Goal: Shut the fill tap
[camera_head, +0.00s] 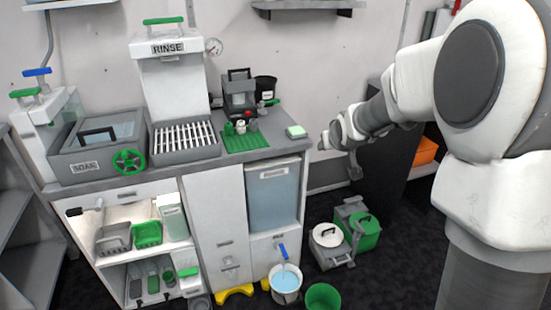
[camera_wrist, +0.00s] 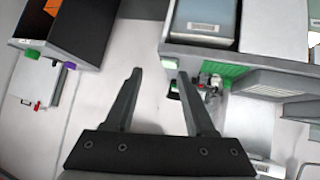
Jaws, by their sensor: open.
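A tap with a blue handle (camera_head: 282,251) sits low on the right of the white cabinet, below a clear tank of bluish liquid (camera_head: 272,197). A white bucket (camera_head: 286,282) with blue liquid stands below this tap. Another blue handle (camera_head: 37,72) sits at the upper left, above a green one. No label tells which is the fill tap. My gripper (camera_head: 340,155) is right of the counter, above the floor and apart from both blue handles. In the wrist view my gripper (camera_wrist: 160,75) has its fingers spread with nothing between them.
The counter carries a soak basin (camera_head: 97,143) with a green wheel (camera_head: 129,161), a rinse unit (camera_head: 170,85) and a green mat (camera_head: 245,143). A green bucket (camera_head: 323,297) and a green-and-grey container (camera_head: 357,225) stand on the floor. Dark floor is free at the right.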

